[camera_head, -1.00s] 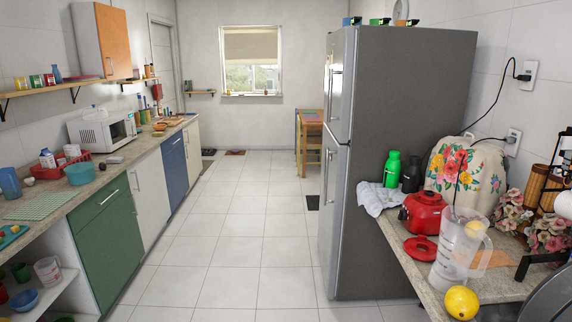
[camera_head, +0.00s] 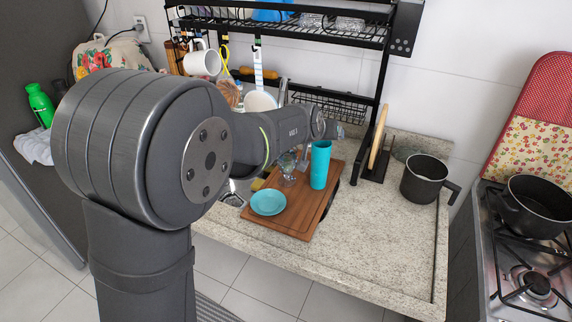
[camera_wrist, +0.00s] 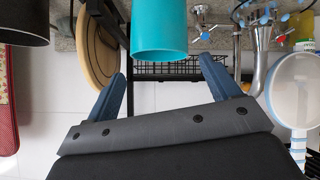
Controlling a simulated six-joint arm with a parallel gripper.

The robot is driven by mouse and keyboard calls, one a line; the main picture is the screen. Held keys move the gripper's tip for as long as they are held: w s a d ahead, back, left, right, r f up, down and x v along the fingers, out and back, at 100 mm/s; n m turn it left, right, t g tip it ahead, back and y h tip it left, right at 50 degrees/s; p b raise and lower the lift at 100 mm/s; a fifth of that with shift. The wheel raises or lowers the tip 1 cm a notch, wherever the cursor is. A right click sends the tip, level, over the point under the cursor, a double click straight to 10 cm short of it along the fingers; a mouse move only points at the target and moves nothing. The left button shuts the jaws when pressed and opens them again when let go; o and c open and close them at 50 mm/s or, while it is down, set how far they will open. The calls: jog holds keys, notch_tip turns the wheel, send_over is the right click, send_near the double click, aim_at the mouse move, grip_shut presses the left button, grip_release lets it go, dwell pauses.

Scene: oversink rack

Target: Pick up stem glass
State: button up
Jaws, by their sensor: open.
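In the head view a clear stem glass (camera_head: 288,168) stands upright on the brown wooden board (camera_head: 300,222), between a light-blue plate (camera_head: 268,202) and a tall teal cup (camera_head: 320,165). My gripper is mostly hidden behind my own arm there. In the wrist view its two blue fingers (camera_wrist: 162,87) are apart with nothing between them. The teal cup shows upside down beyond the fingers, at the top middle (camera_wrist: 159,30). I cannot make out the stem glass in the wrist view.
A black rack (camera_head: 300,35) with hanging mugs and utensils stands over the sink. A dark pot (camera_head: 424,180) and a round wooden board (camera_head: 378,137) stand to the right. The speckled counter (camera_head: 385,245) is clear at front right. A stove (camera_head: 525,265) lies at far right.

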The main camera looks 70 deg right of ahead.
aim_at(287, 156)
jog(key=w+a+r+n+t+y, duration=0.2)
jog(key=w+a+r+n+y, duration=0.1)
jog(key=w+a+r+y, duration=0.5)
jog(key=shift+h, duration=0.7)
jog(key=x, duration=0.4)
jog(key=s+x, duration=0.1)
jog(key=x, duration=0.7)
jog(key=shift+s+a+f, duration=0.3)
jog(key=shift+a+f, duration=0.05)
jog(key=shift+a, duration=0.05)
jog(key=shift+d+x, duration=0.2)
jog(key=shift+x, duration=2.85)
jog(key=shift+s+r, duration=0.1)
jog(key=c, duration=1.2)
jog(key=shift+o, duration=0.2)
